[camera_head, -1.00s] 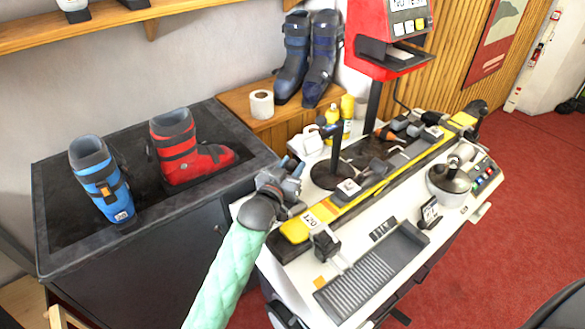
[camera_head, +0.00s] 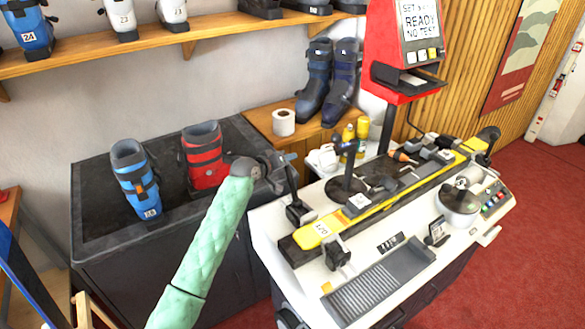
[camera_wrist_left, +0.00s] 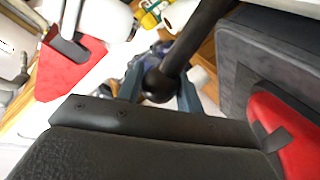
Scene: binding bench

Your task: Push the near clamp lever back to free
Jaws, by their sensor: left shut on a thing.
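The near clamp (camera_head: 299,212) is a black block at the near left end of the yellow and black bench rail (camera_head: 320,232). Its black lever (camera_head: 292,181) stands up steeply from it in the head view. My left gripper (camera_head: 287,161) is at the top of this lever. In the left wrist view, the two blue-grey fingers (camera_wrist_left: 160,92) lie on either side of the lever's round black knob (camera_wrist_left: 157,84), shut on it. The lever shaft (camera_wrist_left: 194,40) runs off to the upper right there. My right gripper is out of view.
A blue boot (camera_head: 135,185) and a red boot (camera_head: 203,160) stand on the dark cabinet top (camera_head: 100,235), the red one close behind my left wrist. A black post with a round base (camera_head: 345,187) stands right of the lever. A ribbed grey tray (camera_head: 375,290) lies in front.

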